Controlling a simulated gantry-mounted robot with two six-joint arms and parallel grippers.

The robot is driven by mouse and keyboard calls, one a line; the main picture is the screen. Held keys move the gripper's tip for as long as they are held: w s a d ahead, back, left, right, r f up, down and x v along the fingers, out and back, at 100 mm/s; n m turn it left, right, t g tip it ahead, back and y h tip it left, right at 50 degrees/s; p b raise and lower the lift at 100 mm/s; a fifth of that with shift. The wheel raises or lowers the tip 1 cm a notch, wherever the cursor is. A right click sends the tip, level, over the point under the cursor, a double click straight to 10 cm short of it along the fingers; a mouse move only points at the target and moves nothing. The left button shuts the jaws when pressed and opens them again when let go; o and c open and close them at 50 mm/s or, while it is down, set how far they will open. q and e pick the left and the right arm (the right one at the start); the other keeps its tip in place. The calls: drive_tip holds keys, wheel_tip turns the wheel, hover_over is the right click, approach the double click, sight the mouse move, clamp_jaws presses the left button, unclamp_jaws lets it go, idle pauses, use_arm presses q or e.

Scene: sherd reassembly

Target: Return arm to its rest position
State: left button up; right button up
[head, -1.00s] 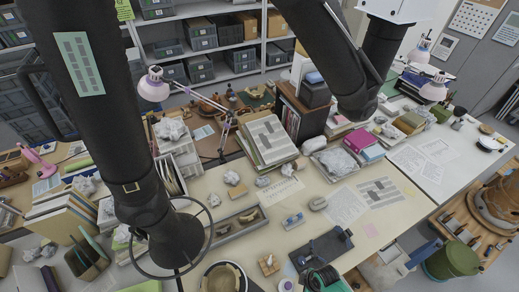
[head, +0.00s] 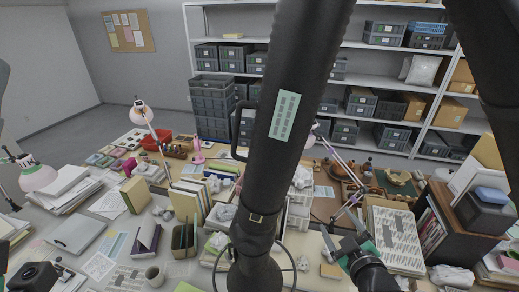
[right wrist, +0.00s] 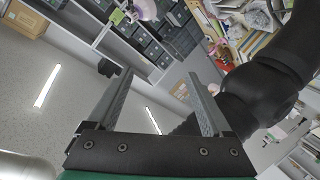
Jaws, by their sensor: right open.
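My right gripper (head: 350,242) is raised above the desk at the lower right of the head view, beside the large dark arm link in the middle. In the right wrist view its two grey fingers (right wrist: 160,76) stand wide apart with nothing between them. Beyond them show the ceiling lights, shelves and a slanted desk scene. My left gripper is not seen in either view.
Papers, upright books (head: 190,203) and a mug (head: 155,275) crowd the desk. A pink-white lamp (head: 140,115) stands at its back. A dark bookcase (head: 455,210) stands at the right. Shelves with grey crates (head: 385,33) line the back wall.

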drive_tip(key=s+a+r+t+y, duration=0.1)
drive_tip(key=a+r+t, duration=0.25)
drive_tip(key=r, duration=1.25)
drive_tip(key=s+a+r+m+t+y, duration=0.1)
drive_tip(key=s+r+m+t, duration=0.3)
drive_tip(key=s+r, duration=0.75)
drive_tip(key=s+r+m+t, duration=0.2)
drive_tip(key=s+r+t, duration=0.45)
drive_tip(key=r, duration=0.75)
wheel_tip(320, 180, down, 50)
drive_tip(key=s+g+b, duration=0.1)
drive_tip(key=b, duration=4.9)
drive_tip(key=shift+m+g, duration=0.3)
drive_tip(key=shift+m, duration=0.1)
drive_tip(key=shift+f, duration=0.1)
